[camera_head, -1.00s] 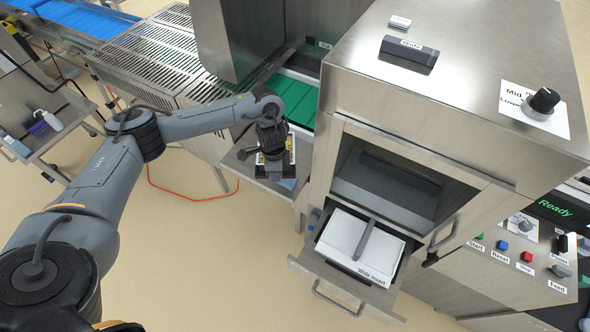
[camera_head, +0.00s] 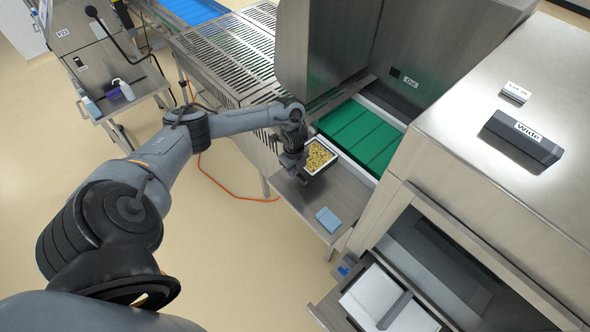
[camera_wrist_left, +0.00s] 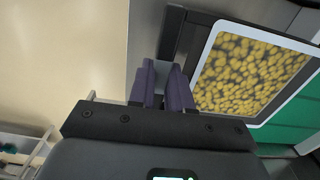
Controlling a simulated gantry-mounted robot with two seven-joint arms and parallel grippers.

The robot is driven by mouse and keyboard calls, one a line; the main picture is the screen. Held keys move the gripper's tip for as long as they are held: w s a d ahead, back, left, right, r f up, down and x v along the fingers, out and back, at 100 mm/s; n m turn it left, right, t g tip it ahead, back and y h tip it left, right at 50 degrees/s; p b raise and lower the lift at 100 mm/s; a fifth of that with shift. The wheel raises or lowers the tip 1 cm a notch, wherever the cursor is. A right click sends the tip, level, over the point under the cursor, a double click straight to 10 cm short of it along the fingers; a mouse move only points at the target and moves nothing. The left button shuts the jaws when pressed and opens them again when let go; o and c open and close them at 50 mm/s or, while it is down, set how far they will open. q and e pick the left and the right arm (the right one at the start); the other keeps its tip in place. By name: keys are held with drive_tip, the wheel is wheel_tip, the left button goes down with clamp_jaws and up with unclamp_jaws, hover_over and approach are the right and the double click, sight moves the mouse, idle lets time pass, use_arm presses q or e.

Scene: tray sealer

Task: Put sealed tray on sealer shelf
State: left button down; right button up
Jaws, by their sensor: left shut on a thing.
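The sealed tray (camera_head: 320,156) has a pale rim and yellow pieces under its top. It is at the steel shelf (camera_head: 343,190) beside the green belt. In the left wrist view the tray (camera_wrist_left: 250,75) lies to the right of the fingers, with a dark edge beside its rim. My left gripper (camera_head: 302,174) is at the tray's near left side. In the left wrist view its purple fingers (camera_wrist_left: 163,82) are close together, shut on the tray's edge; the contact itself is hard to see. My right gripper is not in view.
A small blue block (camera_head: 328,219) lies on the shelf's near end. The green belt (camera_head: 362,135) runs behind the tray. The steel sealer housing (camera_head: 470,150) stands to the right, with an open drawer holding a white insert (camera_head: 373,296). A side cart (camera_head: 105,65) stands at left.

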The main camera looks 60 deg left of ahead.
use_arm(q)
drive_tip(key=shift+w+f, duration=0.1)
drive_tip(key=shift+f, duration=0.05)
drive_tip(key=shift+d+f+b, duration=0.1)
drive_tip(key=shift+f+b, duration=0.35)
drive_tip(key=shift+b, duration=0.05)
drive_tip(key=shift+f+b, duration=0.55)
drive_tip(key=shift+f, duration=0.05)
wheel_tip(320, 180, down, 4)
drive_tip(key=b, duration=0.4)
drive_tip(key=shift+f+b, duration=0.6)
drive_tip(key=shift+f, duration=0.4)
drive_tip(key=shift+r, duration=0.1)
drive_tip(key=shift+p, duration=0.35)
